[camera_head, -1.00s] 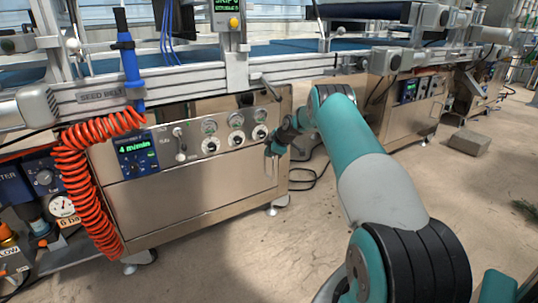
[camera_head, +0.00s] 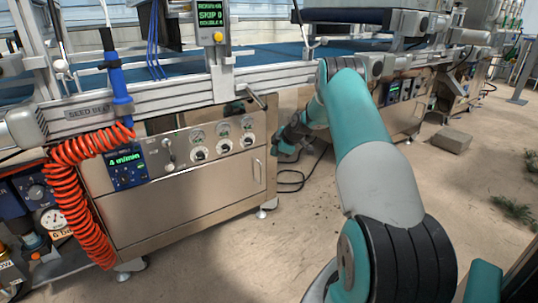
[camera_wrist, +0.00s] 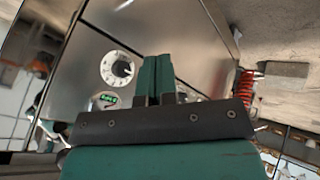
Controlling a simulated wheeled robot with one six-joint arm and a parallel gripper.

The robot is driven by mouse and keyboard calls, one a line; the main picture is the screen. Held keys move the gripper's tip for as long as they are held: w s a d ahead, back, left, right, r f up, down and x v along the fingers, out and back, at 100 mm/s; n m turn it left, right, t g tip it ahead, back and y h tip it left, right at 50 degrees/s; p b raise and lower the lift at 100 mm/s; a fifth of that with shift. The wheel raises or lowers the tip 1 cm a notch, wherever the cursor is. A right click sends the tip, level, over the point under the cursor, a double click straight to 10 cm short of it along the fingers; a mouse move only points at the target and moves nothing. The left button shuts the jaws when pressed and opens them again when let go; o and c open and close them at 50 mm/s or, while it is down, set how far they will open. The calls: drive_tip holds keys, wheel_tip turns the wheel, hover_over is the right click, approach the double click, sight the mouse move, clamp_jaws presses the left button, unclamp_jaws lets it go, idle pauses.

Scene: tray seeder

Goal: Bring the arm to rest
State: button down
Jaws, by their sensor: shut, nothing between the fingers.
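My arm, teal and grey, reaches forward over the floor in the head view. My gripper (camera_head: 277,146) is beside the right end of the steel control cabinet (camera_head: 190,203), near its door handle; I cannot tell the exact gap. In the wrist view my gripper (camera_wrist: 156,62) shows two teal fingers pressed together with nothing between them. Beyond them is the steel cabinet front (camera_wrist: 200,65) with a round white dial (camera_wrist: 119,68) and a small green display (camera_wrist: 107,99).
A blue panel (camera_head: 125,170) reads 4 m/min. A coiled orange hose (camera_head: 68,200) hangs at the left. The seed belt frame (camera_head: 170,95) runs above the cabinet. A grey block (camera_head: 451,139) lies on the floor at right. Open floor (camera_head: 240,265) lies in front.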

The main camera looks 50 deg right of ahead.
drive_tip(key=shift+d+v, duration=0.25)
drive_tip(key=shift+v, duration=1)
drive_tip(key=shift+w+r, duration=0.1)
drive_tip(key=a+r+g+y, duration=0.1)
drive_tip(key=a+r, duration=0.4)
drive_tip(key=a, duration=0.4)
drive_tip(key=a+r+y, duration=0.1)
drive_tip(key=a+r, duration=0.3)
drive_tip(key=a, duration=0.5)
drive_tip(key=a+r+g+y, duration=0.1)
drive_tip(key=a+r, duration=0.4)
drive_tip(key=a, duration=0.4)
drive_tip(key=s+a+r+m+g, duration=0.1)
drive_tip(key=s+a+r, duration=0.15)
drive_tip(key=a, duration=0.35)
drive_tip(key=s+a+r+g, duration=0.1)
drive_tip(key=s+a+r, duration=0.15)
drive_tip(key=a, duration=0.25)
drive_tip(key=s+a+r+g, duration=0.2)
drive_tip(key=s+a, duration=0.9)
drive_tip(key=s, duration=0.3)
drive_tip(key=s+a+m+g, duration=0.15)
drive_tip(key=s+a, duration=0.25)
drive_tip(key=s, duration=1.1)
wheel_tip(320, 180, up, 35)
drive_tip(key=p, duration=3.5)
drive_tip(key=shift+w+y, duration=0.3)
drive_tip(key=shift+w, duration=0.1)
